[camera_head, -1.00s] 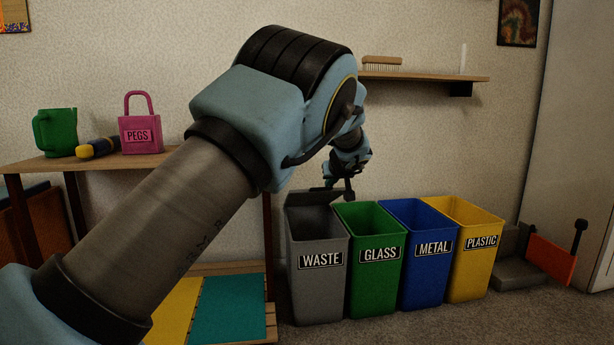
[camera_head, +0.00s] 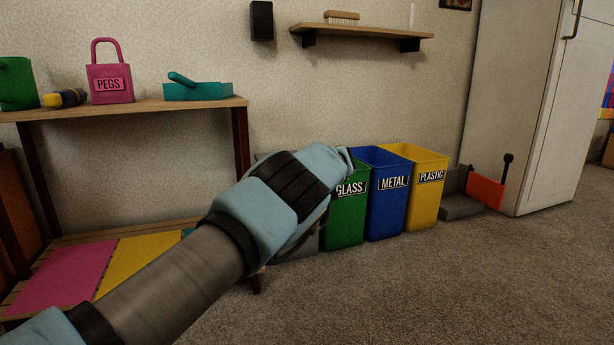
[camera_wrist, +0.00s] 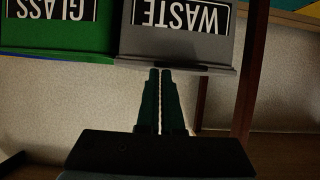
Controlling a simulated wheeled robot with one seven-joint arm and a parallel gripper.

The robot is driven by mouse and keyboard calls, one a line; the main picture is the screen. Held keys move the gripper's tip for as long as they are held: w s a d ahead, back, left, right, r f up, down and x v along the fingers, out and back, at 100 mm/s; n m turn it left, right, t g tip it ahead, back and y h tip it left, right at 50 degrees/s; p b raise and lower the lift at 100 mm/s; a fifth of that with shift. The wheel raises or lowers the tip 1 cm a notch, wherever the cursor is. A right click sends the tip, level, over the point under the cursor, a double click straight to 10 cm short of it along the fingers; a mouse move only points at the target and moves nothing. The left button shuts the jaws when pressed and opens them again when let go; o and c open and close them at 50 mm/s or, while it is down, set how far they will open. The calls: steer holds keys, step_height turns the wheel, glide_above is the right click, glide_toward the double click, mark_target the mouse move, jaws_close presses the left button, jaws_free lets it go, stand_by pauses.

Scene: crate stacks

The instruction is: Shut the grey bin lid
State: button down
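The grey bin (camera_wrist: 180,42), labelled WASTE, shows upside down at the top of the wrist view. A thin grey strip along its rim looks like its lid (camera_wrist: 185,68) lying flat; no raised lid shows there. My gripper (camera_wrist: 160,72) points at this rim with its fingertips close to it; whether they touch I cannot tell. The two fingers are together with only a thin line between them, and nothing shows in them. In the head view my arm hides my gripper and most of the grey bin.
To the right of the grey bin stand the green bin (camera_head: 345,217), the blue bin (camera_head: 387,212) and the yellow bin (camera_head: 427,202). A wooden shelf unit (camera_head: 150,106) stands at left. A wall shelf (camera_head: 362,31) hangs above. The carpet (camera_head: 450,285) in front is clear.

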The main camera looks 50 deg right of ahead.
steer(key=f, duration=0.3)
steer(key=shift+a+f, duration=0.25)
steer(key=shift+f, duration=0.05)
steer(key=s+a+r+p, duration=0.4)
steer(key=s+r+p, duration=0.1)
steer(key=s+r, duration=0.3)
steer(key=shift+s, duration=0.25)
steer(key=shift+a, duration=0.1)
